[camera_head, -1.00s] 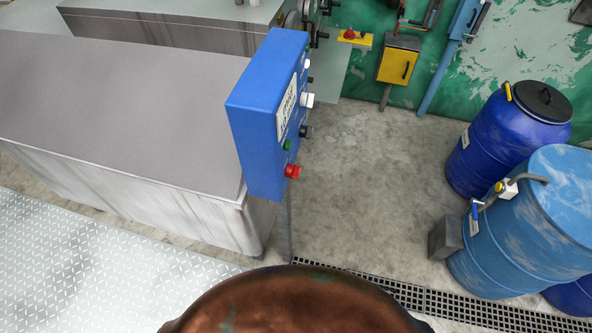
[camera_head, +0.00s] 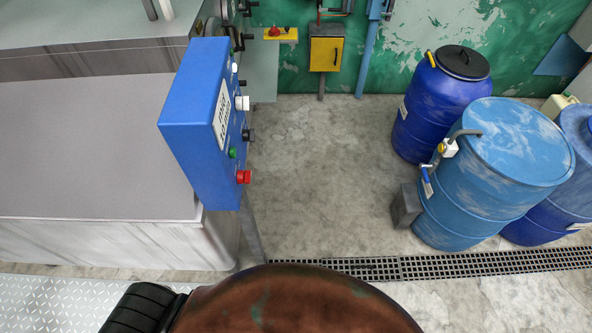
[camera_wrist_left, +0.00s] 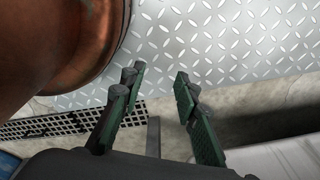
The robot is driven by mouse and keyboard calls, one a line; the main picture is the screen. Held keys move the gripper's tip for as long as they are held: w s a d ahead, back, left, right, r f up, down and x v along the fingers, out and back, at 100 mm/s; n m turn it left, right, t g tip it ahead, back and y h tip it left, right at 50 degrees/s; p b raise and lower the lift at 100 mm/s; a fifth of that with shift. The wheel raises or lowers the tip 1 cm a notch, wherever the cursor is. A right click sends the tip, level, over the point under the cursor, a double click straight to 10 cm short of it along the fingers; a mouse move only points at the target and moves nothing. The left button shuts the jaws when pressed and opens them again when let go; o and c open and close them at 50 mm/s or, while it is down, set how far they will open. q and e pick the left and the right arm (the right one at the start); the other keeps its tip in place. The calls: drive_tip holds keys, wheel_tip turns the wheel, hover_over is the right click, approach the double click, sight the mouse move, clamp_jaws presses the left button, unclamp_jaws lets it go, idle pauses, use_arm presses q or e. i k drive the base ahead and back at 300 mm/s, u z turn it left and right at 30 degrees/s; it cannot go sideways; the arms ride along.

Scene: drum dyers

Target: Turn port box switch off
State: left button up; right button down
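A blue control box (camera_head: 195,122) stands on a post beside the metal counter in the head view. Its right side carries several controls: white knobs (camera_head: 241,103), a black knob (camera_head: 248,135), a green button (camera_head: 232,153) and a red button (camera_head: 243,177). A small yellow box (camera_head: 326,50) with a dark handle is on the green wall behind. I cannot tell from the pictures which is the port box. My left gripper (camera_wrist_left: 155,78) shows in the left wrist view, open and empty above the floor, away from both boxes. My right gripper is out of view.
A long metal counter (camera_head: 90,145) fills the left. Blue barrels (camera_head: 500,180) stand on the right. A black floor grate (camera_head: 450,264) crosses the front. The concrete floor (camera_head: 320,170) between box and barrels is clear. A red button on a yellow plate (camera_head: 282,33) is at the wall.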

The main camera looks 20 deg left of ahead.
sight(243, 176)
drive_tip(key=z, duration=0.4)
drive_tip(key=k, duration=1.05)
drive_tip(key=u, duration=1)
drive_tip(key=i, duration=0.55)
drive_tip(key=u, duration=0.05)
